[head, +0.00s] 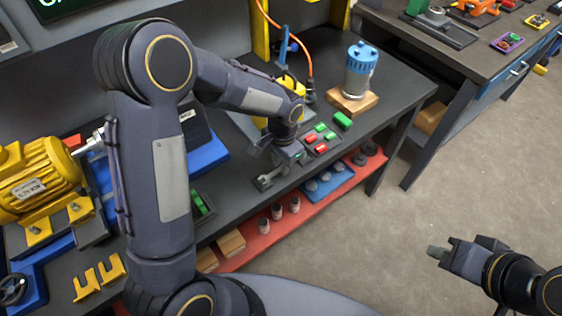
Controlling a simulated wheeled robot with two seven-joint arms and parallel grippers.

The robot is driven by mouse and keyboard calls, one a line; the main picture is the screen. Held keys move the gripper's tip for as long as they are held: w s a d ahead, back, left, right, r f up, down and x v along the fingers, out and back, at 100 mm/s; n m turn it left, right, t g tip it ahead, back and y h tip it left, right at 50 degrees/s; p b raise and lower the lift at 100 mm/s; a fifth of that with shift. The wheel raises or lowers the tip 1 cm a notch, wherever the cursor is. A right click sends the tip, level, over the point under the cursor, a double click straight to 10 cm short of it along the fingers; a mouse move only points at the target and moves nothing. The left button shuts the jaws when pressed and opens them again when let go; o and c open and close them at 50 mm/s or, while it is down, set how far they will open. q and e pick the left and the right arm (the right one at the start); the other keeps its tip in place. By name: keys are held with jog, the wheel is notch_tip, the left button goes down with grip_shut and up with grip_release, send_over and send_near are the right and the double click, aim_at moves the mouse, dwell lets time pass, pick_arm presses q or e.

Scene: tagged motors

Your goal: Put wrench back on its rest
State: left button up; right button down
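A small grey wrench-like tool (267,180) lies low near the bench's front edge, its open jaw toward the lower left. Its other end runs up beneath my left gripper (280,154), which points down just above it. The wrist hides much of the fingers, so whether they grip the tool is unclear. Two yellow U-shaped brackets (98,275) stand at the bench's front left; I cannot tell whether they are the wrench's rest. My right gripper (438,251) is over the floor at the lower right, with nothing visible in it; its finger gap does not show.
A panel of red and green blocks (320,136) is just right of my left gripper. A blue-topped cylinder (360,70) stands on a wooden block behind. A yellow motor (40,180) is at left. A red lower shelf (285,225) holds small parts.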

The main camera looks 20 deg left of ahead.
pick_arm(q)
jog(key=shift+o, duration=1.2)
notch_tip(320, 180, up, 7)
jog(key=shift+w+d+r+b, duration=0.1)
jog(key=shift+w+r+b, duration=0.1)
jog(key=shift+b, duration=0.15)
jog(key=s+a+r+n+t+h, duration=0.2)
jog(key=s+a+r+n, duration=0.2)
jog(key=s+a+r, duration=0.4)
jog(key=s+n+t+h, duration=0.2)
jog(key=s+n+t, duration=0.2)
jog(key=s, duration=1)
jog(key=shift+d+n, duration=0.25)
jog(key=shift+n, duration=0.05)
